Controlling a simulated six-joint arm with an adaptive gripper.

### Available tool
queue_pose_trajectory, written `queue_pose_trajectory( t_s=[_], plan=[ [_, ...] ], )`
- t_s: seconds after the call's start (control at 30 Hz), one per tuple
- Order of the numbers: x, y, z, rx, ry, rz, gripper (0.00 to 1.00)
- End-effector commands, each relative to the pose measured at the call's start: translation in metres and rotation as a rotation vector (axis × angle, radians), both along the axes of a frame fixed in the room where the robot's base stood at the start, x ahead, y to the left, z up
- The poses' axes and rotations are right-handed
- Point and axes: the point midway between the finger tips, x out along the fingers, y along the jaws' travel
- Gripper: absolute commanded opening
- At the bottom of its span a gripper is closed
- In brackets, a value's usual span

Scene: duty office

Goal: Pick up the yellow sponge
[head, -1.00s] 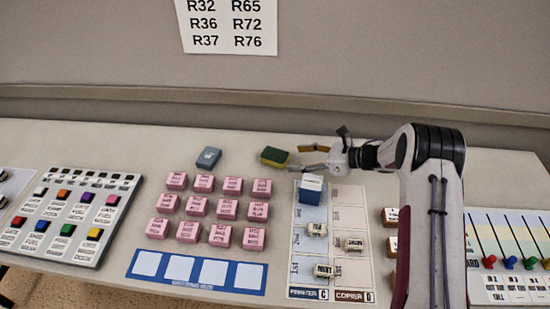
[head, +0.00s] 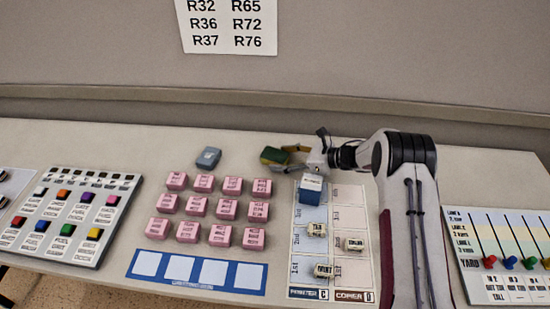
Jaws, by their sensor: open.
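The yellow sponge (head: 273,156) has a dark green top and lies on the table behind the pink blocks. My gripper (head: 288,157) comes in from the right, low over the table, with its fingers pointing left. Its fingers are open and reach to the sponge, one at its far right side and one at its near right side. The sponge appears to be between or beside the fingertips; the small view does not show whether they touch it.
A blue-grey block (head: 208,158) lies left of the sponge. Several pink blocks (head: 226,209) stand in front. A blue and white box (head: 311,188) stands close below my gripper on the printer and copier sheet (head: 352,205). The wall (head: 400,60) is behind.

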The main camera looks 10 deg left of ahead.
Motion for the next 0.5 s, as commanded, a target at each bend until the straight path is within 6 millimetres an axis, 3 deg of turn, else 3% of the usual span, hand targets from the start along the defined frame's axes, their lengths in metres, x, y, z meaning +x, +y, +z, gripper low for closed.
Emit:
queue_pose_trajectory(
  t_s=[0.4,0.5],
  plan=[
    [0.0,-0.0003,0.0002,0.0,0.0,0.0,0.58],
    [0.0,-0.0004,0.0003,0.0,0.0,0.0,0.4]
  ],
)
